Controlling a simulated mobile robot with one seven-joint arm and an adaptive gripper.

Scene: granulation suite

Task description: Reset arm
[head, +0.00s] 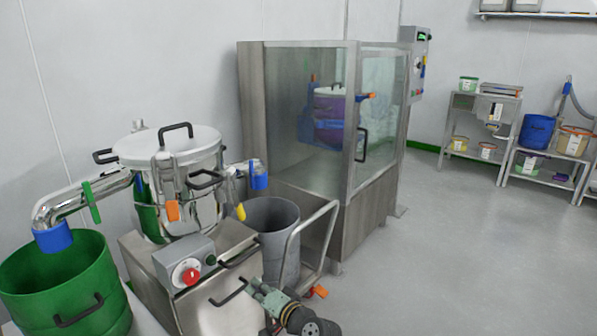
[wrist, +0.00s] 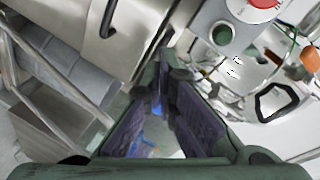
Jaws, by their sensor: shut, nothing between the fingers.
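My gripper (wrist: 163,72) shows in the wrist view with its dark fingers brought together at the tips and nothing between them. In the head view part of my arm shows at the bottom centre, in front of the steel base cabinet (head: 170,285) of the granulator. In the wrist view the fingers point toward that cabinet's front (wrist: 75,30) and its black handle (wrist: 108,20). Whether the tips touch it I cannot tell. The control box (head: 186,262) with a red knob sits above my arm; it also shows at the wrist view's upper right (wrist: 228,30).
A lidded steel vessel (head: 170,148) stands on the cabinet. A green bin (head: 62,285) is at left. A grey bin (head: 272,222) and a cart rail (head: 305,228) are close right of the cabinet. A glazed steel enclosure (head: 350,215) stands behind. Floor at right is clear.

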